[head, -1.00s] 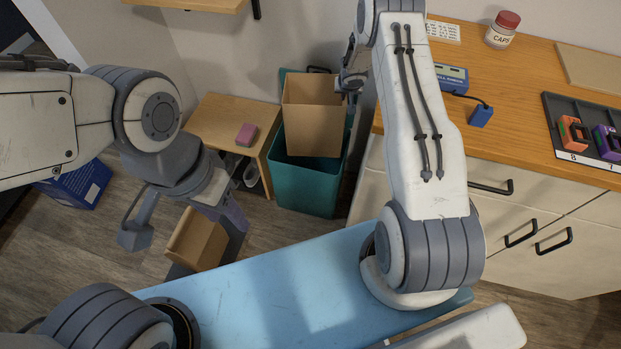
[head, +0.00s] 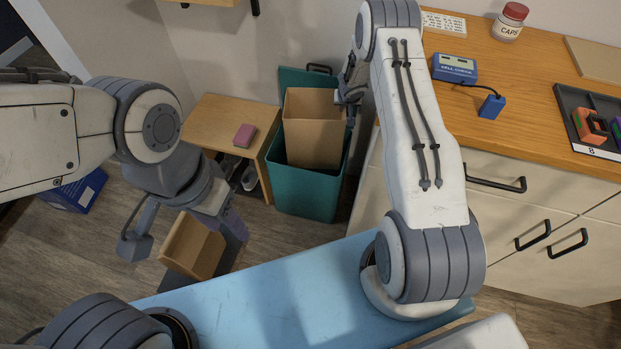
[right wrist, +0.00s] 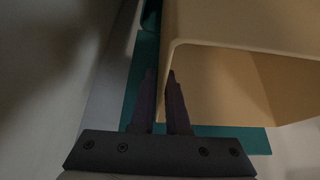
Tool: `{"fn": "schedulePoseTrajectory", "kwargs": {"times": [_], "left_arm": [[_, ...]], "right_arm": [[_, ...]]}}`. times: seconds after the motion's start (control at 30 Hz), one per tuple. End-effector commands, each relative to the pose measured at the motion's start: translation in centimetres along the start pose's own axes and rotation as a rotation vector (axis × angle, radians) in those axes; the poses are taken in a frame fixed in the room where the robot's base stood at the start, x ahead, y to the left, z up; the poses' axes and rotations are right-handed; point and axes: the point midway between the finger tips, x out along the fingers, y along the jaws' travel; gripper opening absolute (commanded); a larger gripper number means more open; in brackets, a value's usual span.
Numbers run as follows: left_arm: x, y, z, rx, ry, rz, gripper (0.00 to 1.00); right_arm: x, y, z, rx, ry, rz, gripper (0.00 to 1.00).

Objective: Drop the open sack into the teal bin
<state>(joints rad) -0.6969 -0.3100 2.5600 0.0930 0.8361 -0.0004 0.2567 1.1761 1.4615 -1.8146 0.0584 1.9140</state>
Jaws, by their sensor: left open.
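The open sack (head: 312,140), tan with an open top, is upright at the mouth of the teal bin (head: 303,195), partly inside the rim. The bin stands on the floor with its lid raised behind. My right gripper (head: 352,95) is at the sack's upper right edge; in the right wrist view its fingers (right wrist: 160,95) straddle the sack's wall and appear shut on it.
A low wooden shelf (head: 210,125) with a pink block (head: 245,135) stands left of the bin. A wooden counter (head: 530,80) with drawers is at the right, bearing a CAPS jar (head: 510,22) and a blue checker (head: 454,67). A blue box (head: 75,190) lies on the floor.

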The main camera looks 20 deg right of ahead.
Motion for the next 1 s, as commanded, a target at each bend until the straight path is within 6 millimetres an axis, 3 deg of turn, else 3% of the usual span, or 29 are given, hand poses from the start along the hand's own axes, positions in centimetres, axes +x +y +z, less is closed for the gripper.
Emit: {"fn": "schedulePoseTrajectory", "kwargs": {"times": [0.37,0.53,0.8,1.0], "left_arm": [[0.1,0.0,0.0,0.0,0.0,0.0,0.5],[0.9,-0.1,0.1,0.0,0.0,0.0,0.5],[2.3,-0.2,0.1,0.0,0.0,0.0,0.5],[1.9,-0.1,0.1,0.0,0.0,0.0,0.5]], "right_arm": [[0.0,0.0,0.0,0.0,0.0,0.0,0.38],[-1.0,0.0,0.0,0.0,0.001,0.0,0.38],[-5.7,-0.1,0.0,0.001,0.003,-0.001,0.38],[-9.2,-0.1,-0.1,0.0,0.001,0.0,0.38]]}}
